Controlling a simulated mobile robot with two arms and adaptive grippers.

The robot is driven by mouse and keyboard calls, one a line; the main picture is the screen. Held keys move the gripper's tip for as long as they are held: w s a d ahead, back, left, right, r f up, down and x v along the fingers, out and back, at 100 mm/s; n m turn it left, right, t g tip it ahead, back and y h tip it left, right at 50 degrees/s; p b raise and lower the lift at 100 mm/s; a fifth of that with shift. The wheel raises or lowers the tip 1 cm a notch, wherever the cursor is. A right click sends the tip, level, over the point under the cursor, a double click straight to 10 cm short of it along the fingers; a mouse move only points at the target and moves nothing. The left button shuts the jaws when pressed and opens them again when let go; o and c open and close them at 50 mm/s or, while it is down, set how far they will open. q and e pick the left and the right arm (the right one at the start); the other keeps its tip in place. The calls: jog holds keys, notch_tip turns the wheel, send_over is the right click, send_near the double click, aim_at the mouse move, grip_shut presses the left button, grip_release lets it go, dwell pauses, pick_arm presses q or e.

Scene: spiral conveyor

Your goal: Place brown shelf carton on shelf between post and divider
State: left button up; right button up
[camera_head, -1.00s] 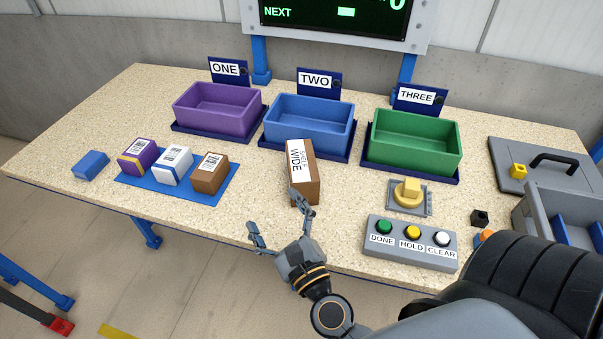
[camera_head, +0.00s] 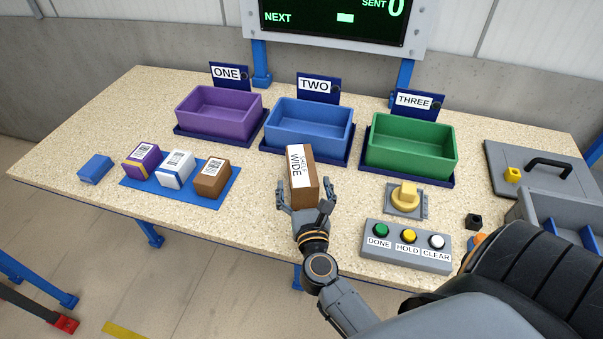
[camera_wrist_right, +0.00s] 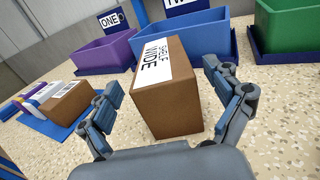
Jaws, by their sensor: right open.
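The brown shelf carton (camera_head: 309,183), with a white label reading SHELF WIDE, stands on the speckled table in front of the blue bin. My right gripper (camera_head: 305,203) is open at the carton's near end, one finger on each side of it. In the right wrist view the carton (camera_wrist_right: 178,100) stands between the spread fingers of the gripper (camera_wrist_right: 168,98), with visible gaps on both sides. My left gripper is in neither view. No shelf with a post and divider can be made out.
Purple (camera_head: 196,121), blue (camera_head: 283,134) and green (camera_head: 385,159) bins stand behind the carton. A blue mat (camera_head: 223,195) with three small boxes lies left. A button box (camera_head: 377,254) and a yellow knob (camera_head: 406,195) are right.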

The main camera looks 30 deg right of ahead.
aim_at(302, 169)
jog(key=p+x, duration=0.1)
jog(key=x, duration=0.4)
jog(key=shift+d+p, duration=0.1)
jog(key=shift+p, duration=0.2)
jog(key=shift+s+r, duration=0.1)
jog(key=shift+c, duration=1.3)
jog(key=c, duration=1.2)
jog(key=shift+o, duration=0.2)
